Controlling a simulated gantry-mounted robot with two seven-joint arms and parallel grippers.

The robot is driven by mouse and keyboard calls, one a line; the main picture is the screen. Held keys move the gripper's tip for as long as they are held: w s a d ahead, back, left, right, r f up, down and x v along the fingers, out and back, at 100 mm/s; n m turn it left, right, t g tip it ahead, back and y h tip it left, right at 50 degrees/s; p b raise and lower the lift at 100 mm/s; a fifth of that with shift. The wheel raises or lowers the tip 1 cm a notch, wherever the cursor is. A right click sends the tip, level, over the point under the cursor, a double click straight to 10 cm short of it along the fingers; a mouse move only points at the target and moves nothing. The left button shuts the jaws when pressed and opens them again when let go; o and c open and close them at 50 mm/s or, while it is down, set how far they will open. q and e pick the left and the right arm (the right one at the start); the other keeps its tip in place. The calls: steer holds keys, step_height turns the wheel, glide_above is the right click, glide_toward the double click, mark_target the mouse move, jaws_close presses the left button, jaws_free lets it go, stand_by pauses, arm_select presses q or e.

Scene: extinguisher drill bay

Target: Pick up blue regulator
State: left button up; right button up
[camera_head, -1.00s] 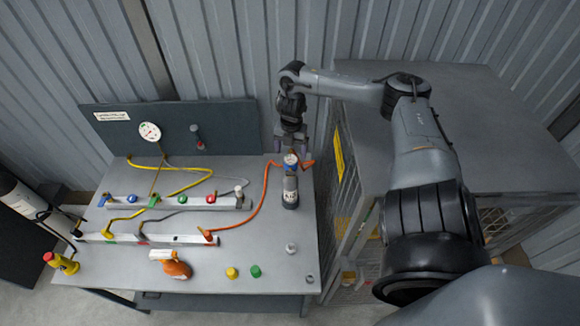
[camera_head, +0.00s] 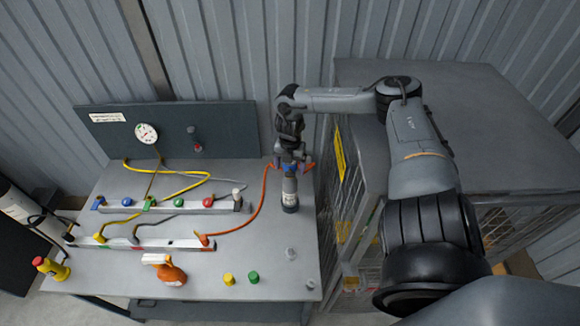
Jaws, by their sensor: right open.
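The blue regulator (camera_head: 290,169) sits on top of an upright grey cylinder (camera_head: 290,194) at the right side of the workbench. My right gripper (camera_head: 292,162) reaches down from above, directly over the regulator. Its fingers are open, one on each side of the regulator's top. The gripper partly hides the regulator, and I cannot tell if the fingers touch it. My left gripper is not in view.
An orange hose (camera_head: 265,196) curves up beside the cylinder. Two manifold bars (camera_head: 160,243) lie left on the bench. A wire cage (camera_head: 352,225) stands right of the bench.

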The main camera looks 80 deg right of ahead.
steer(key=shift+r, duration=0.1)
steer(key=c, duration=1.1)
steer(key=shift+c, duration=0.2)
step_height(320, 180, up, 9)
steer(key=p, duration=0.4)
steer(key=shift+p, duration=0.4)
steer(key=shift+r, duration=0.45)
steer(key=shift+a, duration=0.1)
